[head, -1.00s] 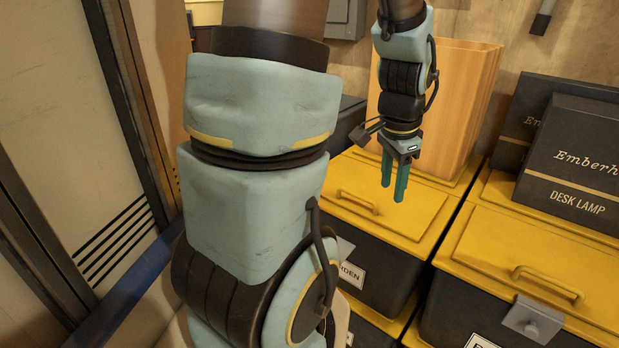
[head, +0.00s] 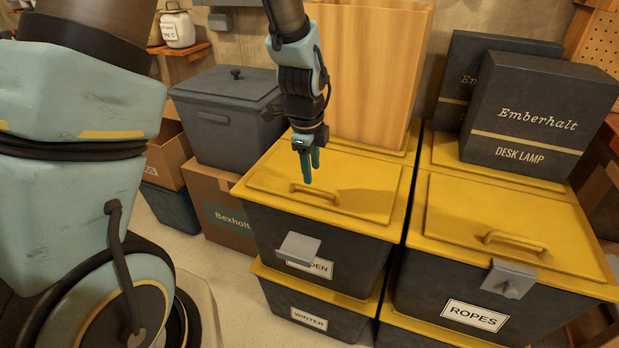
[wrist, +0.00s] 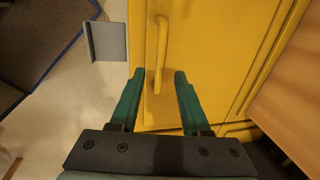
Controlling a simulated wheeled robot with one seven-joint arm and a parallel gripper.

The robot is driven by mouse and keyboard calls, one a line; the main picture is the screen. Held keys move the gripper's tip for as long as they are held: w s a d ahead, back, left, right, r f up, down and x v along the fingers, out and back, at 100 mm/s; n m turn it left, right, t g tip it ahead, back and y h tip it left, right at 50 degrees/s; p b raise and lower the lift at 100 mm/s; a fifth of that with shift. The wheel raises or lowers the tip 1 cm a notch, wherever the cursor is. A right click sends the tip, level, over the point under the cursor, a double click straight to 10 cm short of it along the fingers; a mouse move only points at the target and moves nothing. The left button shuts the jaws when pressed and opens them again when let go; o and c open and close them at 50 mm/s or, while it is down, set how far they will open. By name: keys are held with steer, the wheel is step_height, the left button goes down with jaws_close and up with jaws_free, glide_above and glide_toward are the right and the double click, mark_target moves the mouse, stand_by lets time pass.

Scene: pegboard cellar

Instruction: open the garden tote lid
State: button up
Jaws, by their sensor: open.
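The garden tote (head: 350,262) is a black box with a yellow lid (head: 365,200); its white label is partly covered, showing "DEN". The lid lies shut, with a raised yellow handle (head: 315,194) near its front edge. A grey latch plate (head: 298,248) sticks out from the tote's front, and it also shows in the wrist view (wrist: 106,41). My gripper (head: 310,178) points down above the lid, close to the handle. In the wrist view my gripper (wrist: 158,80) is open and empty, with the handle (wrist: 160,55) seen between and beyond its teal fingers. I cannot tell whether they touch.
A tall wooden box (head: 375,75) stands at the lid's back. The ropes tote (head: 455,285), bearing dark desk lamp boxes (head: 540,110), is close on the right. A grey lidded bin (head: 230,125) sits at left on a cardboard box (head: 215,190). A winter tote (head: 315,305) is underneath.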

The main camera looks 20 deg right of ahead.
mark_target(313, 187)
steer(key=shift+w+d+f, duration=0.15)
steer(key=shift+d+f, duration=0.05)
steer(key=shift+f, duration=0.95)
steer(key=shift+w+d+f, duration=0.15)
steer(key=shift+f, duration=1)
steer(key=shift+c, duration=0.4)
jaws_close()
